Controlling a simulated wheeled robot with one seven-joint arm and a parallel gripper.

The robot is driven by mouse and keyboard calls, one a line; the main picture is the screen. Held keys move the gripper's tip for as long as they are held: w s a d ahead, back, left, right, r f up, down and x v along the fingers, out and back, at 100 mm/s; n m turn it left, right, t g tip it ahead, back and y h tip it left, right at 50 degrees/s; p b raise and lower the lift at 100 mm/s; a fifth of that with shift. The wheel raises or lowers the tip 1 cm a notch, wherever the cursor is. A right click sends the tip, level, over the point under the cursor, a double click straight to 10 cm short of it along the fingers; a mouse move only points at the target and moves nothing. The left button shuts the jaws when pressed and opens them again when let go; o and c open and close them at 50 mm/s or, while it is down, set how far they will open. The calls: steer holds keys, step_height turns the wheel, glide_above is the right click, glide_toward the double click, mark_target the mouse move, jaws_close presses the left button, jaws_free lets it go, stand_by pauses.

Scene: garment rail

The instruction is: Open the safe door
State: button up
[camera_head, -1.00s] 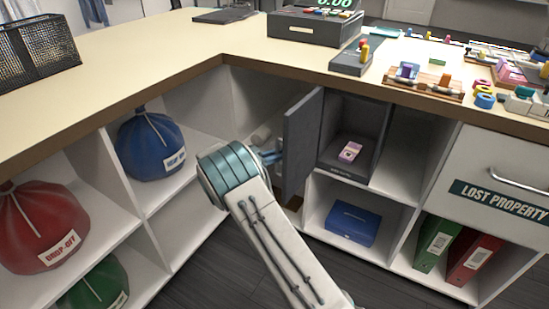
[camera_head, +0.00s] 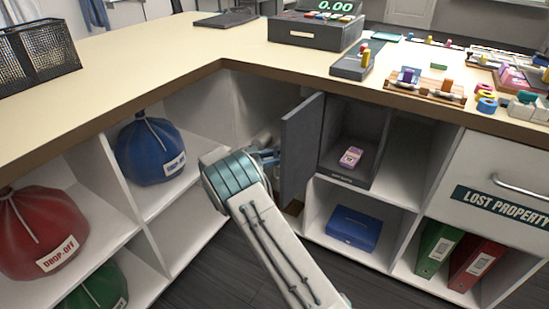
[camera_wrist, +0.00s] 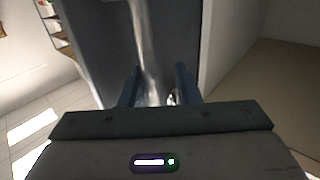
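The safe (camera_head: 374,128) is a dark grey box in the upper shelf compartment under the counter. Its grey door (camera_head: 301,150) stands swung out on the left side, so the inside shows with a small pink box (camera_head: 350,157) in it. My gripper (camera_head: 272,156) is at the left, outer face of the door, partly hidden by my arm. In the wrist view the door (camera_wrist: 102,45) fills the upper middle, with a shiny metal bar, seemingly its handle (camera_wrist: 147,50), running down between my fingers (camera_wrist: 157,85). The fingers stand apart, with space beside the bar; contact is unclear.
Shelf walls enclose the corner left of the door, with a blue bag (camera_head: 150,150) beyond. A blue box (camera_head: 353,228) sits below the safe, and binders (camera_head: 437,249) stand to its right. The counter top (camera_head: 200,62) overhangs the safe. Dark floor is clear below.

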steer(key=p+v, duration=0.1)
steer(key=v, duration=1.3)
steer(key=shift+a, duration=0.25)
